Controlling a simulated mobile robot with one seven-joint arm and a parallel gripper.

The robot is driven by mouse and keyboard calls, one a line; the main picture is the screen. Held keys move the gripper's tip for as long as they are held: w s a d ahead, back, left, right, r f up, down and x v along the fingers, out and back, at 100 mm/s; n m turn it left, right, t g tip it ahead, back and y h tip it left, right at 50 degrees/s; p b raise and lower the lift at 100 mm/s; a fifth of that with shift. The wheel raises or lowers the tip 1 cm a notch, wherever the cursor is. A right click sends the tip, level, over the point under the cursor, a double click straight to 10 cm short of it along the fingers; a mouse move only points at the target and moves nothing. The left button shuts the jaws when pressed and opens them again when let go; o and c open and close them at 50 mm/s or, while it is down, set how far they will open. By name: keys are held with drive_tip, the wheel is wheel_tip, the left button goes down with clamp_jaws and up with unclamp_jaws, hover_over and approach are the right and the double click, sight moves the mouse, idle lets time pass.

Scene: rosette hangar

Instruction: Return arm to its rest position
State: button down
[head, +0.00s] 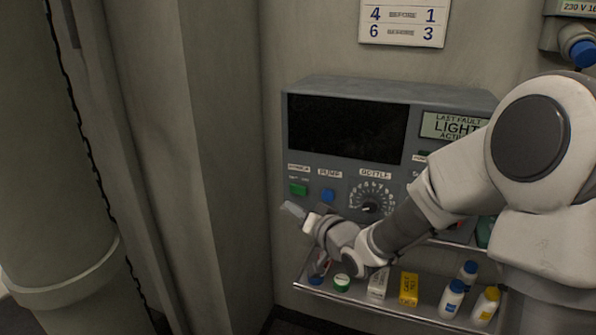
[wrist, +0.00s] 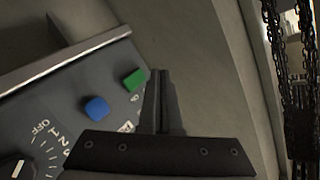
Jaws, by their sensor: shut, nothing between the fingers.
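My arm (head: 455,180) reaches in from the right in the head view, in front of a grey wall panel (head: 300,120). My gripper (head: 292,209) is at the panel's left edge, just below a green button (head: 298,189). In the wrist view, my gripper (wrist: 160,80) has its fingers together with nothing between them. The green button (wrist: 135,79) and a blue button (wrist: 96,108) are to the left of the fingers there. The fingers point toward bare wall; whether they touch anything cannot be told.
A shelf (head: 420,312) under the panel holds a green-capped jar (head: 342,282), a white box (head: 378,284), a yellow box (head: 409,288) and several bottles. A dial (head: 368,208) is near my forearm. A column (head: 55,200) stands at left; dark chains (wrist: 285,60) hang at the right in the wrist view.

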drive_tip(key=s+d+r+n+g+h+p, duration=0.2)
drive_tip(key=s+d+r+g+h+p, duration=0.3)
drive_tip(key=s+d+r+h, duration=0.5)
drive_tip(key=s+d+r+g+p, duration=0.1)
drive_tip(key=s+d+r+p, duration=0.1)
drive_tip(key=s, duration=0.8)
drive_tip(key=s+d+r+m+g+y+p, duration=0.1)
drive_tip(key=s+d+r+g+p, duration=0.1)
drive_tip(key=s, duration=0.9)
wheel_tip(320, 180, up, 3)
drive_tip(key=shift+d+f+y+p, duration=0.25)
drive_tip(key=shift+d+p, duration=0.45)
drive_tip(key=shift+p, duration=0.4)
drive_tip(key=shift+d+m, duration=0.2)
drive_tip(key=shift+m, duration=0.1)
